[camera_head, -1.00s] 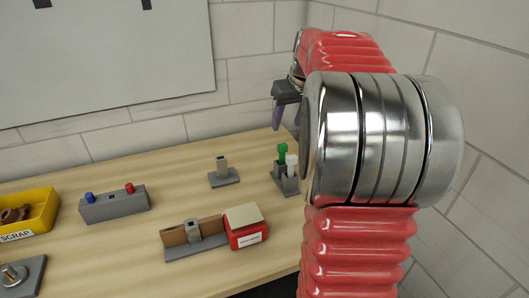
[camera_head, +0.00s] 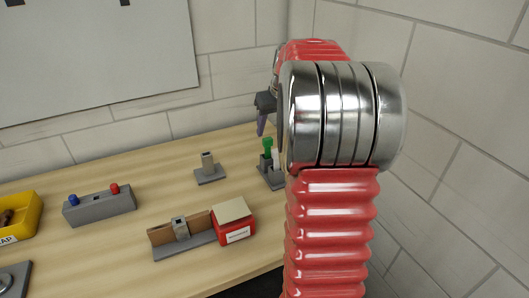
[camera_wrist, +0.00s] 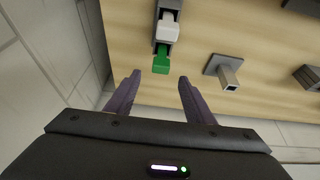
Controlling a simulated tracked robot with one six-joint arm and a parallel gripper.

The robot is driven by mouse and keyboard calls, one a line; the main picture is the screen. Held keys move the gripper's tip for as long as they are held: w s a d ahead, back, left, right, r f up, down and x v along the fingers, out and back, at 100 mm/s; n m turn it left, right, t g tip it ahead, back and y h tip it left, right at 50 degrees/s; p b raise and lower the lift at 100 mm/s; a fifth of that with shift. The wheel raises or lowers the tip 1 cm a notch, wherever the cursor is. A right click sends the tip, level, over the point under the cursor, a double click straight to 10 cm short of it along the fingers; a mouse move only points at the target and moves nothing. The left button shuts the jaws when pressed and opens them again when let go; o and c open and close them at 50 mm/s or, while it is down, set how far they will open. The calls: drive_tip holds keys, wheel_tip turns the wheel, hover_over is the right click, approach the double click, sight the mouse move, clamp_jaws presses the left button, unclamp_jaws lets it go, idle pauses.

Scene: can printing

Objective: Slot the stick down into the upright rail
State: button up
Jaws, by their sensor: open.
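A green stick (camera_head: 267,145) stands upright in a grey holder (camera_head: 276,184) at the table's right side, with a white piece (camera_head: 278,160) beside it. In the wrist view the green stick (camera_wrist: 161,63) lies just beyond and between the fingertips, with the white piece (camera_wrist: 168,27) behind it. My gripper (camera_wrist: 160,78) is open and empty; in the head view its purple fingers (camera_head: 262,124) hang just above the green stick, partly hidden by my arm. A grey upright post (camera_head: 208,161) with an open top, seemingly the rail, stands empty on a flat plate.
A grey block with blue and red knobs (camera_head: 99,207) and a yellow scrap bin (camera_head: 22,214) are at left. A low brown-and-grey fixture (camera_head: 160,252) and a red box (camera_head: 236,234) are in front. A brick wall closes the right side. Table between post and holder is clear.

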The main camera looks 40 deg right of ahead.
sight(267, 138)
drive_tip(key=shift+x, duration=1)
drive_tip(key=shift+x, duration=2.6)
drive_tip(key=shift+c, duration=0.5)
drive_tip(key=c, duration=1)
drive_tip(key=shift+r, duration=0.1)
wheel_tip(267, 138, up, 10)
drive_tip(key=shift+f, duration=0.1)
